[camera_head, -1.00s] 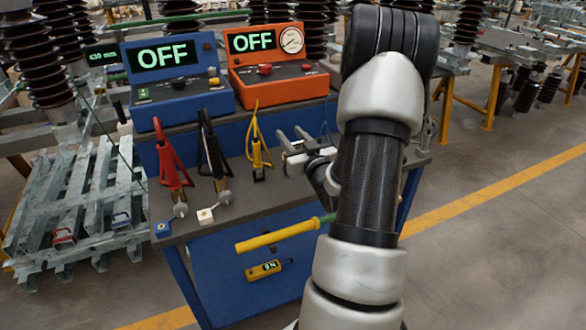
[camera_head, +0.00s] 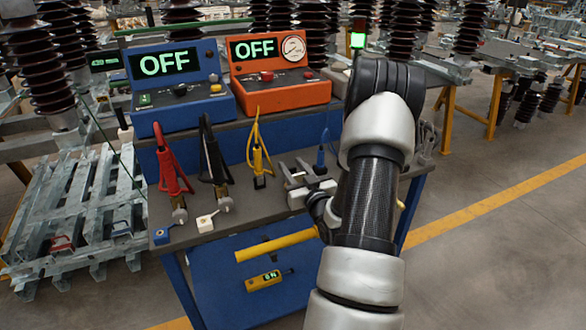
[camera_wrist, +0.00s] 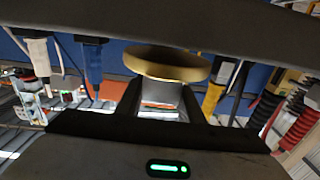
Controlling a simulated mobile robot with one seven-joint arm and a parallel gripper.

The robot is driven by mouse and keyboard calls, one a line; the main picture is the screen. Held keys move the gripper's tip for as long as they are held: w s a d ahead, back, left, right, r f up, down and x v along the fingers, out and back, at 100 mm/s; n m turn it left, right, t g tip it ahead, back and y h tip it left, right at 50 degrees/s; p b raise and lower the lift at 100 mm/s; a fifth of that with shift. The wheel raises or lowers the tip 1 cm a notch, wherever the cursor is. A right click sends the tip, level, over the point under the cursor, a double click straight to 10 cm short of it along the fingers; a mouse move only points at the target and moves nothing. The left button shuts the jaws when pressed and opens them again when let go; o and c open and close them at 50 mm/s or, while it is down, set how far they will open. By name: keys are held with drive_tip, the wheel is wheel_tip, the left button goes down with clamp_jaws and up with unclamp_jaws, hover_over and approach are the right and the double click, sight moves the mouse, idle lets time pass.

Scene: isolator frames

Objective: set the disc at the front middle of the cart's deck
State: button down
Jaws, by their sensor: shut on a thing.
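The blue cart has a dark grey deck (camera_head: 225,237), with its front edge toward me. My gripper (camera_head: 308,178) is over the right half of the deck in the head view, partly hidden by my wrist. In the wrist view my gripper (camera_wrist: 165,88) is shut on a round, brass-coloured disc (camera_wrist: 168,68). The disc shows between the fingertips, its rim facing the camera. I cannot make out the disc in the head view. How high it is above the deck is hard to tell.
Red (camera_head: 174,172), black (camera_head: 213,165) and yellow (camera_head: 258,158) clamps stand on the deck, a blue one (camera_head: 320,156) behind my gripper. Blue (camera_head: 178,85) and orange (camera_head: 277,75) boxes reading OFF stand behind. A yellow rod (camera_head: 275,245) crosses the front. The deck's front middle looks clear.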

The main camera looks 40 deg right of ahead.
drive_tip(key=shift+f+b, duration=0.45)
drive_tip(key=shift+b, duration=0.15)
drive_tip(key=c, duration=1.2)
unclamp_jaws()
drive_tip(key=shift+s+f, duration=0.1)
drive_tip(key=shift+f, duration=0.1)
drive_tip(key=shift+a, duration=0.1)
drive_tip(key=shift+r+p, duration=0.3)
drive_tip(key=shift+p, duration=0.1)
drive_tip(key=p+v, duration=0.1)
drive_tip(key=v, duration=1)
drive_tip(key=shift+s+r, duration=0.35)
drive_tip(key=shift+s, duration=0.05)
